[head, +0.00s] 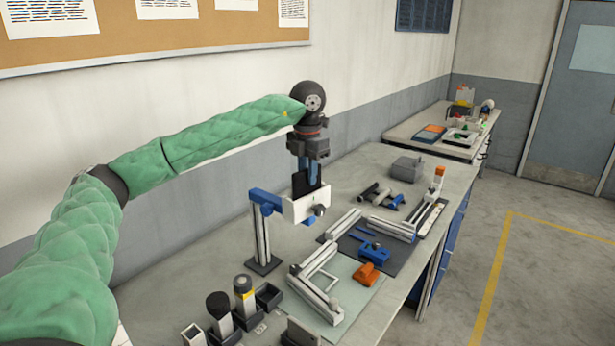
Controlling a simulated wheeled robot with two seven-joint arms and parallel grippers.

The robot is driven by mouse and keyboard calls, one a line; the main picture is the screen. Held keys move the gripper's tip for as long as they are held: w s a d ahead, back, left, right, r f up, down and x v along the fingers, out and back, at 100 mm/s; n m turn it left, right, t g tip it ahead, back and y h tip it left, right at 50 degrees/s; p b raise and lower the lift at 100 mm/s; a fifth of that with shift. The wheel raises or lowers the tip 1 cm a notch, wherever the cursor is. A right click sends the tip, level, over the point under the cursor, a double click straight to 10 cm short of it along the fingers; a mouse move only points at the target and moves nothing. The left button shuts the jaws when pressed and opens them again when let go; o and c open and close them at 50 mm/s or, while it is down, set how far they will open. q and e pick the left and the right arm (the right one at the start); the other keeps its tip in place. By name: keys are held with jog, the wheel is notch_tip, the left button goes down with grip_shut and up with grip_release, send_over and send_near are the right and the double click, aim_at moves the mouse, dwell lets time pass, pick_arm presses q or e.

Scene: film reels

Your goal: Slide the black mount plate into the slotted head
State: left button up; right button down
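My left gripper (309,172) points down over the bench, at the end of my green-sleeved arm. A black plate (299,184) shows upright at its fingers, and the gripper appears shut on it. Just below is a white head (296,211) with a dark knob (320,210), carried by a blue arm (268,199) on an upright post (261,235). The plate's lower edge is at or just behind the top of the white head. I cannot tell whether it is in a slot, since the slot does not show. My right gripper is out of view.
Light metal profiles (315,293) and an orange block (367,274) lie on the bench, with a blue clamp (374,252) on a dark mat. Brushes in dark cups (219,318) stand at the front. A grey box (407,168) stands farther back. The bench left of the post is clear.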

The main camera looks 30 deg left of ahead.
pick_arm(q)
jog(key=shift+r+p, duration=1.7)
jog(key=shift+r, duration=2.8)
